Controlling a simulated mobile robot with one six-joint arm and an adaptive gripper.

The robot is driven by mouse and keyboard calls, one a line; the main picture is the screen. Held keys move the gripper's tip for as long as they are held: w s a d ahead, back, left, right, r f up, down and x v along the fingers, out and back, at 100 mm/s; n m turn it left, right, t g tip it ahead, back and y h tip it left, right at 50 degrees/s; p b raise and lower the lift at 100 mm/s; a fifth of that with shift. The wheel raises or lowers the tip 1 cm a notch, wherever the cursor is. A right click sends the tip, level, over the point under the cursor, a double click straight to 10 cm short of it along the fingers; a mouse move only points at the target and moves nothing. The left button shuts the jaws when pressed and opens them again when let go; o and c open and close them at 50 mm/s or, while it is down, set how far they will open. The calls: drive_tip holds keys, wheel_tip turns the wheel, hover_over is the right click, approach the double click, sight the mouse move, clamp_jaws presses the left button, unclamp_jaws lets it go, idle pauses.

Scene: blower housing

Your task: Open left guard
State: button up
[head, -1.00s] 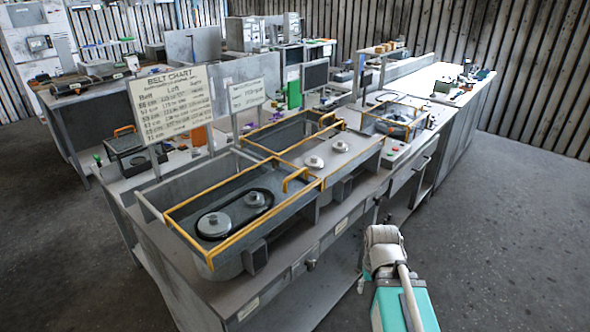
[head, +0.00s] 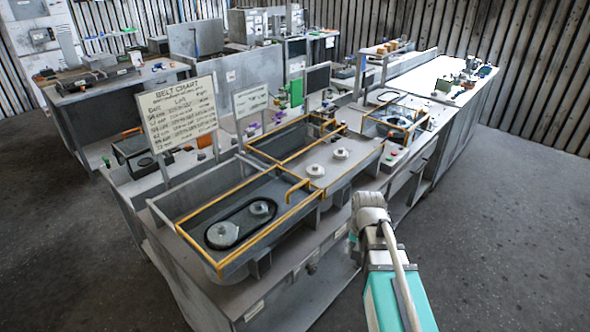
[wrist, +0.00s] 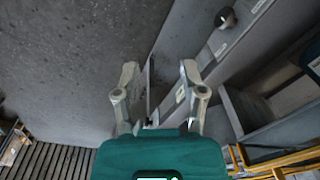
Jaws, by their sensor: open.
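The left guard (head: 240,250) is a yellow-edged frame lying flat over the left bay of the bench in the head view, with a raised yellow handle (head: 297,190) at its right end. A black belt loops around two grey pulleys (head: 223,234) beneath it. My gripper (wrist: 158,72) is open and empty in the wrist view, its fingers apart over the floor by the bench front. Yellow bars (wrist: 282,158) show at the wrist view's lower right; I cannot tell which guard they belong to. In the head view my arm is right of the left guard; its fingers are not clear there.
The middle bay (head: 330,165) has two pulleys with no belt visible. A belt chart sign (head: 178,112) stands behind the left bay. A dark knob (wrist: 225,17) sticks out from the bench front. Open floor (head: 500,250) lies to the right.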

sight(298, 185)
drive_tip(key=w+a+r+m+p, duration=0.1)
drive_tip(key=w+a+r+p, duration=0.4)
drive_tip(key=r+p, duration=0.2)
drive_tip(key=w+a+r+m+y+p, duration=0.1)
drive_tip(key=w+a+r+m+p, duration=0.1)
drive_tip(key=w+a+r+p, duration=0.3)
drive_tip(key=w+a+r+m+t+p, duration=0.1)
drive_tip(key=w+a+r+p, duration=0.4)
drive_tip(key=r+p, duration=0.5)
wheel_tip(298, 185, up, 2)
drive_tip(key=shift+w+a+r+m+p, duration=0.2)
drive_tip(key=shift+w+a+m+p, duration=0.1)
drive_tip(key=shift+a+m, duration=0.35)
drive_tip(key=shift+d+f, duration=0.1)
drive_tip(key=f+b, duration=0.4)
drive_tip(key=w+a+f+b, duration=0.1)
drive_tip(key=f+b, duration=0.4)
drive_tip(key=a+f+b, duration=0.1)
drive_tip(key=f+b, duration=0.3)
drive_tip(key=shift+w+f, duration=0.15)
drive_tip(key=shift+w, duration=0.15)
drive_tip(key=shift+b, duration=0.3)
